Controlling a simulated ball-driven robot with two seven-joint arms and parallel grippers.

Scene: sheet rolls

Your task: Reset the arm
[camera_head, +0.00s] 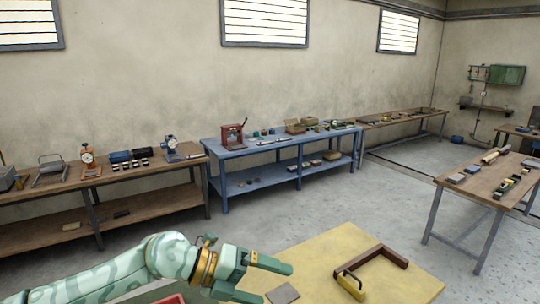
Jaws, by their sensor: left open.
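My left gripper (268,282) reaches in from the lower left on its green patterned arm. It is open and empty, with its fingers pointing right above the near left part of a yellow table (410,292). No sheet roll can be made out for certain in this view. My right gripper does not show.
On the yellow table lie a grey square piece (283,294) and a brown angled frame (378,260) with a yellow handle-like part (351,284). A blue bench (225,152), a brown bench (75,185) and a right-hand table (470,186) stand beyond open floor.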

